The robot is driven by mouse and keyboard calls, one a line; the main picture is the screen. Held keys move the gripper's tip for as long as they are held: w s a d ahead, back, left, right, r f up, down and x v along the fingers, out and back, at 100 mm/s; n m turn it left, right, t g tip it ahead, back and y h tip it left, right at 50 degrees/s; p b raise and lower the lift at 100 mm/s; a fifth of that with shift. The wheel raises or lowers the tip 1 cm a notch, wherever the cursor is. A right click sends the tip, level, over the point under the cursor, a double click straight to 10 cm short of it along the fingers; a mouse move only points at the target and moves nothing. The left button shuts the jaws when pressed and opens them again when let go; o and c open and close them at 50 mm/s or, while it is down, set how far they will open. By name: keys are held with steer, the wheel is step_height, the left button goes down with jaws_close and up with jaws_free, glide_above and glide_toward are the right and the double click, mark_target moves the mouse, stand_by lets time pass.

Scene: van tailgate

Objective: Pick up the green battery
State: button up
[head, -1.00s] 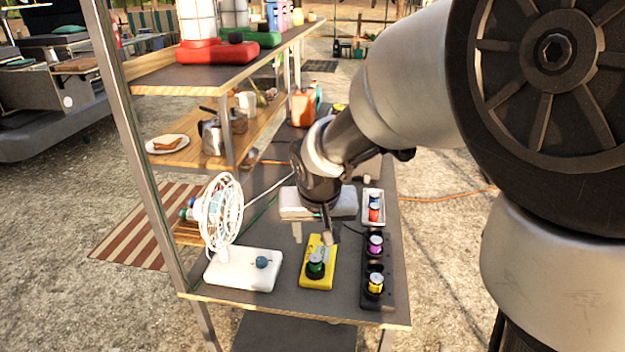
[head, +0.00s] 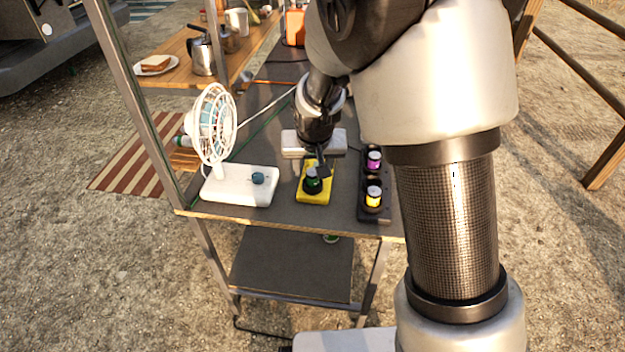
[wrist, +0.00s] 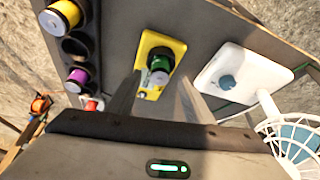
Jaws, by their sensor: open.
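The green battery (head: 312,182) stands upright in a dark round socket on the yellow base (head: 318,196) near the table's front edge. In the wrist view the green battery (wrist: 160,66) and yellow base (wrist: 146,92) lie ahead of the fingers. My gripper (head: 320,166) hangs just behind and above the battery in the head view. I cannot tell how far the battery is from the fingertips.
A dark holder (head: 374,214) right of the yellow base carries a yellow battery (head: 374,197) and a purple battery (head: 374,161). A white fan (head: 212,125) on a white base (head: 238,187) stands to the left. A metal post (head: 140,105) rises at the table's left side.

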steer(key=x, duration=0.3)
steer(key=shift+r, duration=0.1)
jaws_close()
